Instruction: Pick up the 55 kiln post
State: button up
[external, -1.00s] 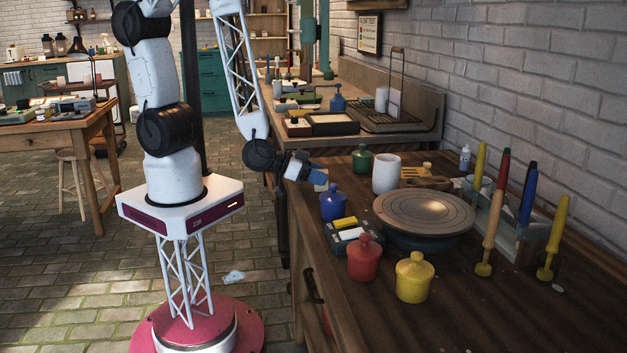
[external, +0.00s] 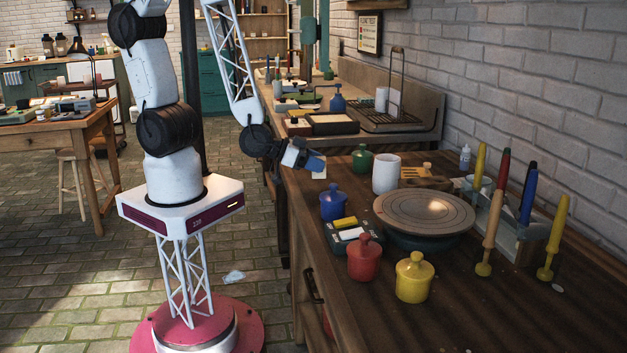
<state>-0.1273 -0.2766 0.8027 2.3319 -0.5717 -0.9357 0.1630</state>
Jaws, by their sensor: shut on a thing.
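My gripper (external: 316,165) is at the far left edge of the wooden workbench, left of the green lidded jar. Its blue fingers are shut on a small cream block (external: 319,174), which looks like the kiln post. The block shows just under the fingers, and its upper part is hidden by them. No number can be read on it at this size. It appears to be held above the bench, though the exact gap underneath cannot be told.
Lidded jars in green (external: 362,159), blue (external: 334,203), red (external: 364,258) and yellow (external: 414,277) stand nearby. A white cup (external: 386,174) and a round turntable (external: 424,214) are to the right. A holder (external: 517,239) with upright coloured tools stands farther right.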

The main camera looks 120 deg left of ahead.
jog(key=s+d+r, duration=0.1)
jog(key=s+d, duration=0.3)
jog(key=s, duration=1)
jog(key=shift+s, duration=0.2)
jog(key=shift+s+r, duration=0.1)
jog(key=shift+s, duration=0.05)
dwell(0.7)
